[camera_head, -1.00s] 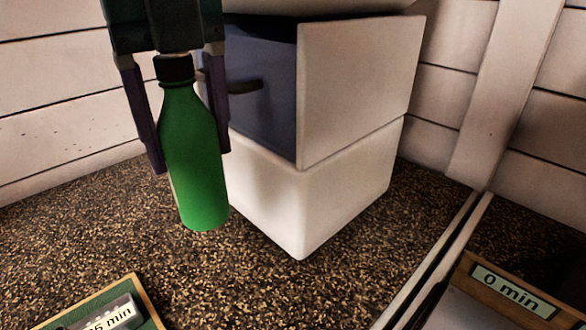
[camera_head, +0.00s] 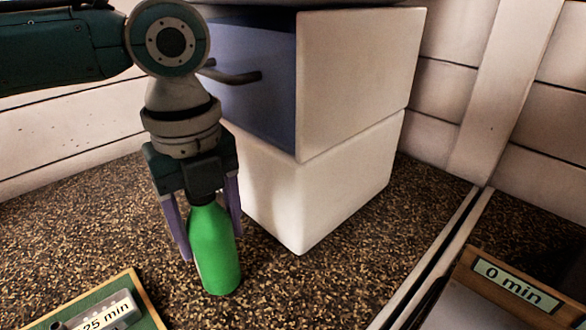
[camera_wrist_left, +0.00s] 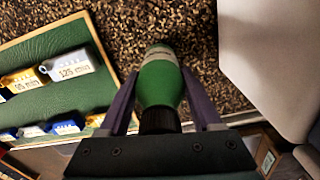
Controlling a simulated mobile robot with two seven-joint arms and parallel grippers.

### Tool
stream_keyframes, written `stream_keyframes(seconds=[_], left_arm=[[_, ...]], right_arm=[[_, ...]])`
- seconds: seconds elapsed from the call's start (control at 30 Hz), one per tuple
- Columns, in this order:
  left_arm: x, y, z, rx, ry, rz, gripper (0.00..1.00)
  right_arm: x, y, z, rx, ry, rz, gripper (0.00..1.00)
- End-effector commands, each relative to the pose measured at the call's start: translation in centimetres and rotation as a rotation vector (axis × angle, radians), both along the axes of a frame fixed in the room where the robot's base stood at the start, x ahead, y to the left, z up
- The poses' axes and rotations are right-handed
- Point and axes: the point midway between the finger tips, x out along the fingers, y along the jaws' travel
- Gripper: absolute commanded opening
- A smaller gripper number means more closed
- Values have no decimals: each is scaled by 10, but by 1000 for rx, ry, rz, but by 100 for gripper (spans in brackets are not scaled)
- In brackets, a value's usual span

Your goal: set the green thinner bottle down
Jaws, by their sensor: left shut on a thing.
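The green thinner bottle (camera_head: 214,252) is upright with a slight tilt, in the lower left-centre of the head view. My left gripper (camera_head: 209,225) comes down from above with its purple fingers on either side of the bottle, shut on it. My right gripper is not in view.
A white cabinet (camera_head: 345,170) with a blue front and dark handle stands just right of the bottle. A green board (camera_wrist_left: 40,90) with several labelled tags lies at the left. A "0 min" sign (camera_head: 514,289) is at the lower right. Speckled surface is clear in front of the cabinet.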

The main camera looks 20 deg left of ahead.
Motion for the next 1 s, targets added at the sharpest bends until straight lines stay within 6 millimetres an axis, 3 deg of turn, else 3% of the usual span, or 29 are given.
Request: stream_keyframes(seconds=[0.13, 0.17, 0.4, 0.77, 1.0], left_arm=[[0, 0, -3, 0, 0, 0, 7], [0, 0, -3, 0, 0, 0, 66], [0, 0, -3, 0, 0, 0, 94], [1, 0, 5, -1, -2, 0, 95], [2, 0, 53, -1, -6, 0, 95]], right_arm=[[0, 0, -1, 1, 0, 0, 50], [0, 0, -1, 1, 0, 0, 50], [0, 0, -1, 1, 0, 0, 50], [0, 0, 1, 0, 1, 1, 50], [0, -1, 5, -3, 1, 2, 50]])
